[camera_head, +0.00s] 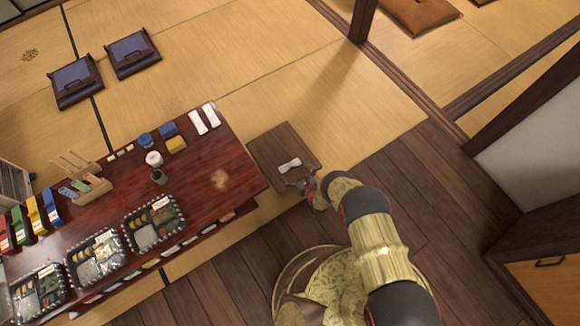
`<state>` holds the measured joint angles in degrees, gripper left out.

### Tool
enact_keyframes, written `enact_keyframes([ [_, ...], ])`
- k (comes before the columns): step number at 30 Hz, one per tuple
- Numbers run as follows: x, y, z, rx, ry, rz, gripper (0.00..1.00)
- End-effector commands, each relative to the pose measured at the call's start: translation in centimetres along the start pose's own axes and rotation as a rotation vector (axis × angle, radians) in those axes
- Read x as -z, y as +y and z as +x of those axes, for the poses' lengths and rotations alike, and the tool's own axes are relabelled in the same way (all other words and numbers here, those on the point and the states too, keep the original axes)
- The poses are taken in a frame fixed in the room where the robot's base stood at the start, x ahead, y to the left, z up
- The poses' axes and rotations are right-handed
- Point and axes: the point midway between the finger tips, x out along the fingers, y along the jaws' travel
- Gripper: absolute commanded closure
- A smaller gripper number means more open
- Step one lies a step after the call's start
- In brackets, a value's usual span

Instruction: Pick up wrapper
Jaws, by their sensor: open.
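A small white wrapper (289,165), pinched in the middle like a bow, lies on a low dark wooden board or stand (268,147) just right of the table's end. My gripper (296,184) is at the end of my gold and black arm, at the near right edge of that board. It is just below and right of the wrapper in the picture and looks apart from it. The jaws are open and nothing shows between them. The fingertips are small and partly dark against the board.
A long red-brown table (228,170) holds several bento trays (151,224), a white cup (153,158), white rolled cloths (198,122) and blue and yellow items. Two dark floor seats (132,53) stand behind. A wooden post (362,18) rises behind. Tatami right of the board is clear.

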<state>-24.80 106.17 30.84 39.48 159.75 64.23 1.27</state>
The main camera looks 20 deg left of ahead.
Motion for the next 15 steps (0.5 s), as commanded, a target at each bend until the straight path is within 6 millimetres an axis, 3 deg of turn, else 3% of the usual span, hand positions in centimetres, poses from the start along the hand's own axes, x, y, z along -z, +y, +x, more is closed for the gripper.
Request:
enact_keyframes([
  [6, 0.1, 0.1, 2.8, -0.002, -0.001, 0.000, 0.00],
  [12, -0.1, 0.0, 2.8, -0.001, 0.000, 0.001, 0.00],
  [15, -0.1, 0.0, 2.8, -0.001, 0.000, 0.001, 0.05],
])
